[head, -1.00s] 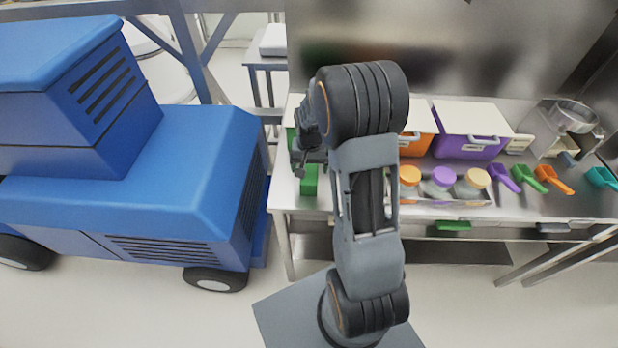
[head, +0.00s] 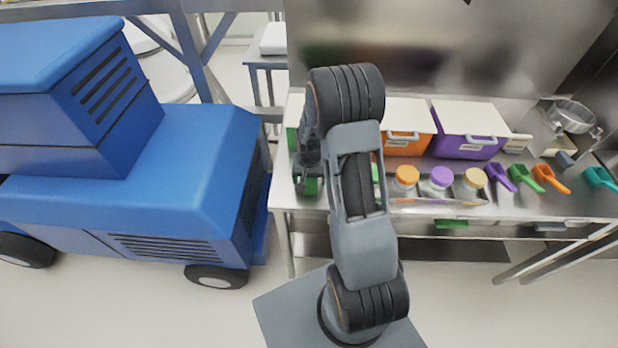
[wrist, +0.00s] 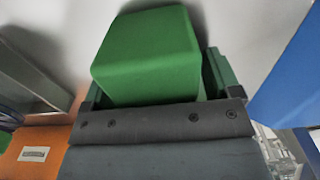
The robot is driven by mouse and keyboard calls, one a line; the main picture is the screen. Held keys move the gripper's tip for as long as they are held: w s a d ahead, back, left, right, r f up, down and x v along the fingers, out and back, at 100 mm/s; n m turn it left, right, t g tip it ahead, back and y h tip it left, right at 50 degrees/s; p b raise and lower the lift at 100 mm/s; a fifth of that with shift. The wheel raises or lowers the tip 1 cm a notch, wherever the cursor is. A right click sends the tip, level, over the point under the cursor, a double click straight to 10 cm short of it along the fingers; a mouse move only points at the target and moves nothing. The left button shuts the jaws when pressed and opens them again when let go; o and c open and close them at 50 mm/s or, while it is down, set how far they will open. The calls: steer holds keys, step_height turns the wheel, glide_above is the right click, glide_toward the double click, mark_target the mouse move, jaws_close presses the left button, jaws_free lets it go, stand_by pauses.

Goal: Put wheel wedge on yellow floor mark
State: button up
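The wheel wedge (wrist: 148,55) is a green block on the metal worktop. It fills the space in front of my gripper in the wrist view. In the head view its green top (head: 309,186) shows just below my gripper (head: 307,172), at the left end of the worktop. My gripper's fingers (wrist: 160,88) stand wide apart at the two sides of the wedge. I see no clear grip on it. The lower part of the wedge is hidden. No yellow floor mark shows in either view.
A blue vehicle (head: 190,190) stands to the left, close to the worktop (head: 420,222). Orange (head: 408,143) and purple (head: 468,150) bins stand behind my arm. Lidded jars (head: 438,183) and coloured scoops (head: 550,178) lie to the right. Floor at the lower left is clear.

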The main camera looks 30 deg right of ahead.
steer(key=c, duration=1.1)
steer(key=shift+c, duration=0.4)
steer(key=shift+r, duration=0.15)
